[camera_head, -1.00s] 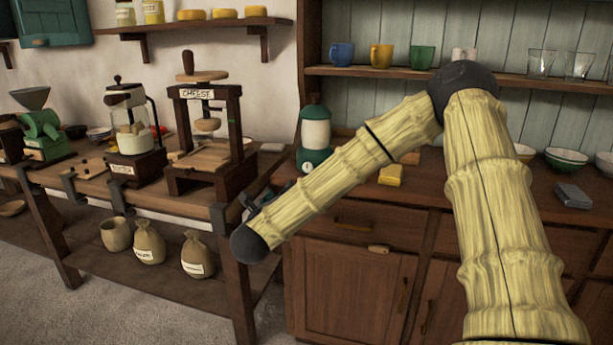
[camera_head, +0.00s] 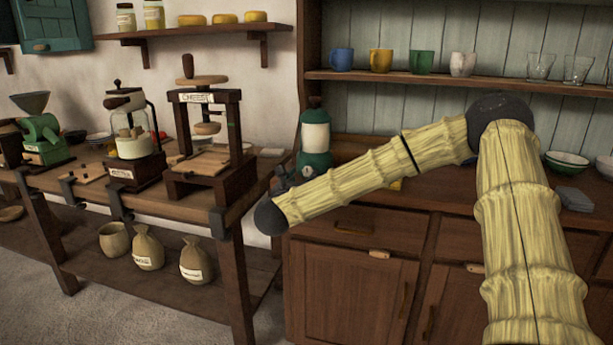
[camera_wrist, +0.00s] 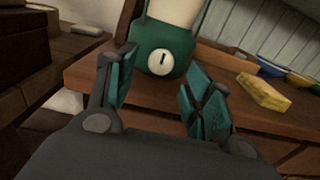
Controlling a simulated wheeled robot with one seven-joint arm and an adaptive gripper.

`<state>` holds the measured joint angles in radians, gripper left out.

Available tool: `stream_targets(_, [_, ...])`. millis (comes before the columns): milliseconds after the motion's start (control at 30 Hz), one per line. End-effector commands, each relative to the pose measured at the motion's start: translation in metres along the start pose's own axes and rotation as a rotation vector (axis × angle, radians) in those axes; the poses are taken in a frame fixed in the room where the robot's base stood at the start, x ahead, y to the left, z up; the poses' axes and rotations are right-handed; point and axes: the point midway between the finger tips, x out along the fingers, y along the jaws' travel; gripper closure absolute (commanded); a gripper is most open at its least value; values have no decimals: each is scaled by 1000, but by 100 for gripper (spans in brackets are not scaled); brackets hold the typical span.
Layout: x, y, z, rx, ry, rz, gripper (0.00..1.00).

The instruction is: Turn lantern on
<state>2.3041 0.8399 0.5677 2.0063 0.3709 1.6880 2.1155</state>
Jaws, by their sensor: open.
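The lantern (camera_head: 315,136) is green with a pale glass middle and stands on the wooden counter by the left post of the cupboard. In the wrist view its green base (camera_wrist: 150,50) shows a round white dial (camera_wrist: 161,62) with a dark mark. My gripper (camera_wrist: 155,85) is open and empty, its two teal-padded fingers on either side below the dial, apart from it as far as I can see. In the head view my gripper (camera_head: 280,180) is small and partly hidden behind my arm, just in front of and below the lantern. The lantern's top is out of the wrist view.
A yellow block (camera_wrist: 264,92) lies on the counter right of the lantern, with bowls (camera_wrist: 272,65) behind it. The workbench with the cheese press (camera_head: 208,140) stands close on the left. Cups (camera_head: 381,60) line the shelf above.

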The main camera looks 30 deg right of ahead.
Motion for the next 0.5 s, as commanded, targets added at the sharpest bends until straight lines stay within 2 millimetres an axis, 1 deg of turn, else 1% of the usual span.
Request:
stream_targets(100, [16,0,0,0,0,-2,49])
stream_targets(233, [28,0,0,-1,0,-1,49])
stream_targets(333, [32,0,0,-1,0,-1,49])
stream_targets(500, [34,0,0,-1,0,0,49])
